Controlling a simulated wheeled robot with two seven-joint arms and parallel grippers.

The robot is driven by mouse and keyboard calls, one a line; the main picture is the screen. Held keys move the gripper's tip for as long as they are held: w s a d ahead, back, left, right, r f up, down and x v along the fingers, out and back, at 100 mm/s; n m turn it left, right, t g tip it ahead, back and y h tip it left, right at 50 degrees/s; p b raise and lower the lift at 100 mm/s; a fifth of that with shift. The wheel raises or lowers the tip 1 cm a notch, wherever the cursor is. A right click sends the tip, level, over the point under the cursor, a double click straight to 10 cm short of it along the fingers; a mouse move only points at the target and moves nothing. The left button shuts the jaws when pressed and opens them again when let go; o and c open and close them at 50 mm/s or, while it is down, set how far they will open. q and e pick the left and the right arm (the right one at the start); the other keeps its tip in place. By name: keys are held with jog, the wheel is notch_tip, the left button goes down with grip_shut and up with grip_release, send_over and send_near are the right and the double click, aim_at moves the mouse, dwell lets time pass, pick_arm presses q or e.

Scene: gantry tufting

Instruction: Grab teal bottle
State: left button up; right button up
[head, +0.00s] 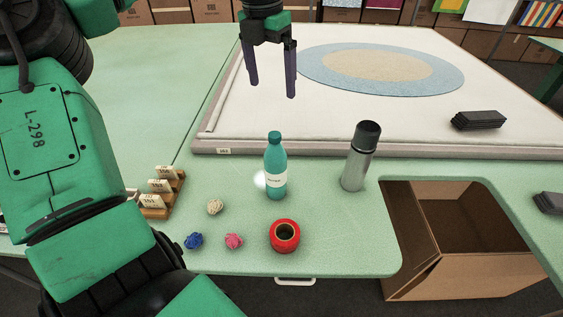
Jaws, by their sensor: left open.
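The teal bottle (275,168) stands upright on the green table (340,235), with a white label around its middle. My left gripper (272,90) hangs above and behind the bottle, over the near part of the white framed panel. Its two dark fingers point down and are apart, with nothing between them. A clear gap shows between the fingertips and the bottle cap. My right gripper does not show.
A grey flask with a black lid (359,156) stands right of the bottle. A red tape roll (284,236), several small yarn balls (233,241) and a wooden card holder (162,192) lie nearby. An open cardboard box (460,238) sits below the table's cut-out. The white panel (330,130) has a raised edge.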

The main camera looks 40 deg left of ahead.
pick_arm(q)
jog(key=b, duration=0.3)
send_over(276, 145)
notch_tip(276, 145, down, 4)
jog(key=shift+s+a+f, duration=0.15)
jog(key=shift+a+f, duration=0.3)
jog(key=shift+f, duration=0.05)
jog(key=f, duration=0.4)
jog(key=w+f+p, duration=0.1)
jog(key=f, duration=0.3)
jog(key=f+p, duration=0.1)
jog(key=f, duration=0.3)
jog(key=shift+w+f, duration=0.15)
jog(key=shift+f, duration=0.2)
jog(key=shift+w+a+f, duration=0.15)
jog(key=shift+f, duration=0.25)
grip_shut()
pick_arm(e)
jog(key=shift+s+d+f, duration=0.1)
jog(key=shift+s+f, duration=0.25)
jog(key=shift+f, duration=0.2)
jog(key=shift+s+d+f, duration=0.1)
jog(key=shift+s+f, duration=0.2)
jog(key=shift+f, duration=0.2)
